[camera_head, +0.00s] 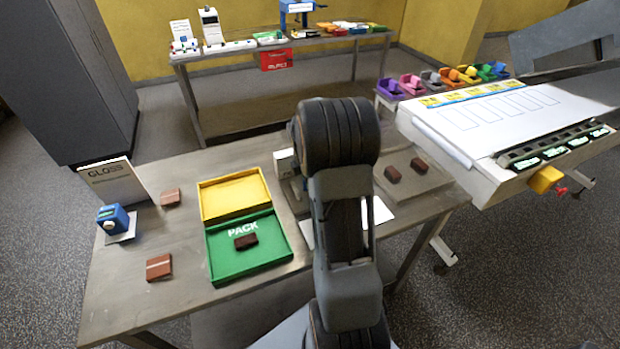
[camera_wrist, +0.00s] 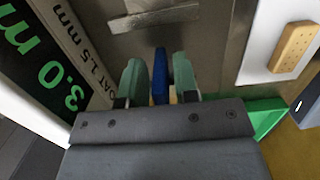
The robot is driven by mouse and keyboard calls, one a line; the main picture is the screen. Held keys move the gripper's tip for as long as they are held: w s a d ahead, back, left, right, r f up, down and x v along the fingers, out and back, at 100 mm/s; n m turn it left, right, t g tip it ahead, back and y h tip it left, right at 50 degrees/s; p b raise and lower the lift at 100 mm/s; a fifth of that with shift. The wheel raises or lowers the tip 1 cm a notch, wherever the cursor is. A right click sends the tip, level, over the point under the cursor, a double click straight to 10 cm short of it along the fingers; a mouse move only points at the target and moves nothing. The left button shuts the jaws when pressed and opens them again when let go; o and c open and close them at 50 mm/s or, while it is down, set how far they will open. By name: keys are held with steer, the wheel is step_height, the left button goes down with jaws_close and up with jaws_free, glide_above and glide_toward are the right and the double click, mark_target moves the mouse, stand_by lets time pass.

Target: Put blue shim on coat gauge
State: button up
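In the wrist view, the two green fingers of my gripper (camera_wrist: 160,78) stand either side of the blue shim (camera_wrist: 160,68). The shim is narrow and upright in the picture, reaching a little past the fingertips. Thin gaps seem to show beside it, so I cannot tell whether the fingers press on it. A dark panel (camera_wrist: 48,68) reading 3.0 in green and a grey label with "COAT 1.5 mm" lie at the left. They seem to belong to the coat gauge. In the head view my arm hides the gripper, the shim and most of the gauge.
A green PACK tray (camera_head: 278,252) and a yellow tray (camera_head: 264,192) sit on the steel table (camera_head: 112,290). A GLOSS card (camera_head: 112,182), a blue device (camera_head: 112,218) and brown pieces stand left. In the wrist view, a tan biscuit (camera_wrist: 294,47) lies on a white plate.

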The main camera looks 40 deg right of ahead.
steer(key=shift+o, duration=0.8)
steer(key=shift+r, duration=0.1)
steer(key=shift+r, duration=0.25)
steer(key=r, duration=0.3)
steer(key=a+r, duration=0.1)
steer(key=r, duration=0.7)
steer(key=shift+w+a+r, duration=0.1)
steer(key=shift+w+a, duration=0.1)
steer(key=s+a+m+t, duration=0.2)
steer(key=s+a+m, duration=0.5)
steer(key=a, duration=0.3)
steer(key=s+a+r+m+t+y, duration=0.1)
steer(key=s+a+m+t, duration=0.1)
steer(key=s+a+m, duration=0.6)
steer(key=shift+a, duration=1.2)
